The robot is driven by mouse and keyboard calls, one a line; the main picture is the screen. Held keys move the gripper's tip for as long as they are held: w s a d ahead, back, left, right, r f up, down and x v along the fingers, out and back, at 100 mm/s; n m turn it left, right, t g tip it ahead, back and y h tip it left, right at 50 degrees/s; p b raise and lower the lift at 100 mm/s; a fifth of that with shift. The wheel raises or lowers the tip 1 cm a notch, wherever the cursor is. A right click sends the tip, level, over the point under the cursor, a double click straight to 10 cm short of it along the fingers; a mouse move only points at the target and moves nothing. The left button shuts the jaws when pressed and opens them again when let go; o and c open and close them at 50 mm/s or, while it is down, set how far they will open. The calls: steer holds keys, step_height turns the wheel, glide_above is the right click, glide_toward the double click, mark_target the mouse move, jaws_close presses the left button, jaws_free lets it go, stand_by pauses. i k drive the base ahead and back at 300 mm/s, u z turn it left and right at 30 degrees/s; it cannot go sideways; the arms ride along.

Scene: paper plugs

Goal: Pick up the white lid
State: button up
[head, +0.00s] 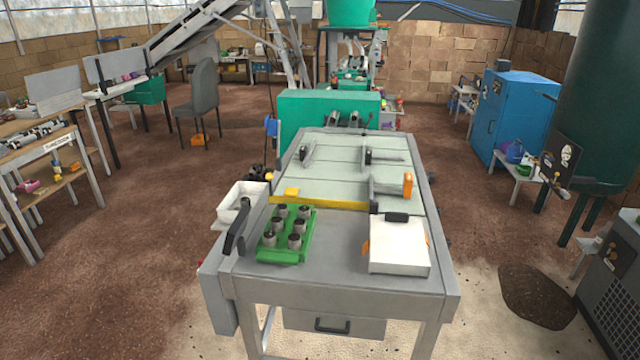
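A white, flat, square lid-like piece (398,243) lies at the front right of the grey work table (330,285) in the head view. A black handle (397,217) sits at its far edge, and orange parts show at its left and right sides. I cannot tell whether it is a loose lid or the top of a closed white case. My gripper is not in view, and nothing is seen touching the white piece.
A green tray (268,255) with several metal cylinders stands left of the white piece. A black lever (237,230) and a white open bin (242,197) are at the table's left edge. A yellow bar (318,202) and an orange-handled clamp (407,186) lie behind.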

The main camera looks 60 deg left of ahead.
mark_target(396, 244)
steer(key=u, duration=1.8)
